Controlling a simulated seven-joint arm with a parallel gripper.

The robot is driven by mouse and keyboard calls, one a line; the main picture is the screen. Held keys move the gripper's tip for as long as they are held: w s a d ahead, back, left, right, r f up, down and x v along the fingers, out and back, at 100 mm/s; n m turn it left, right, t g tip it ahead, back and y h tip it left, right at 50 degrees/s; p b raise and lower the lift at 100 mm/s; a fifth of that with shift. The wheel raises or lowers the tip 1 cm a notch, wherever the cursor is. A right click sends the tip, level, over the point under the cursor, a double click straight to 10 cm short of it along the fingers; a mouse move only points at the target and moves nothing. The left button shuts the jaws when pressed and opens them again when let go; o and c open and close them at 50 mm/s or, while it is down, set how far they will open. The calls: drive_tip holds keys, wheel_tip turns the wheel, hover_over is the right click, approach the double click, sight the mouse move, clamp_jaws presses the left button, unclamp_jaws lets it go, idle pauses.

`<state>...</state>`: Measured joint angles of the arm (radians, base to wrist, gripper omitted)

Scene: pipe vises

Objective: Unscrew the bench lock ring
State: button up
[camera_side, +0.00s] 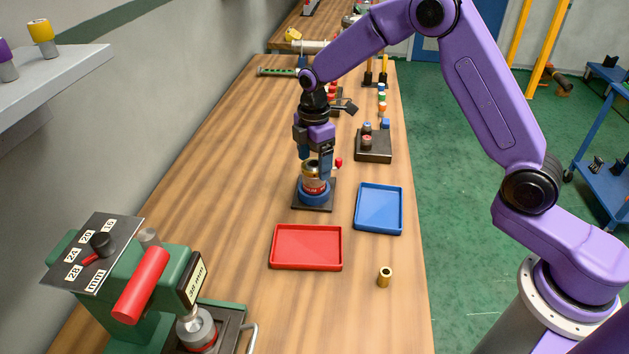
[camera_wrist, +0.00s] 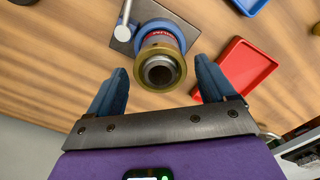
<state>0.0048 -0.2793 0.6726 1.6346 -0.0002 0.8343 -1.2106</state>
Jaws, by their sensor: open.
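The bench fixture stands upright on a dark square plate (camera_side: 300,206). It has a blue ring (camera_side: 313,196) around its foot, a red-marked band above it, and a brass-coloured ring (camera_wrist: 178,80) around a grey hollow pipe end (camera_wrist: 160,72). I cannot tell for sure which ring is the lock ring. My gripper (camera_side: 314,164) points down at the top of the fixture. In the wrist view, the open blue fingers (camera_wrist: 161,70) stand on either side of the brass-coloured ring, with gaps to both. A lever with a pale round knob (camera_wrist: 124,32) sticks out beside the blue ring.
A red tray (camera_side: 306,248) and a blue tray (camera_side: 379,208) lie empty near the fixture. A small brass sleeve (camera_side: 384,276) stands to the right of the red tray. A dark block with knobs (camera_side: 373,147) is behind the blue tray. A green machine (camera_side: 150,290) fills the front left.

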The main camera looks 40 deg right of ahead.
drive_tip(key=m, duration=0.7)
drive_tip(key=shift+m, duration=0.3)
drive_tip(key=m, duration=0.6)
drive_tip(key=c, duration=1.1)
drive_tip(key=n, duration=0.6)
drive_tip(key=shift+n, duration=0.3)
drive_tip(key=n, duration=0.7)
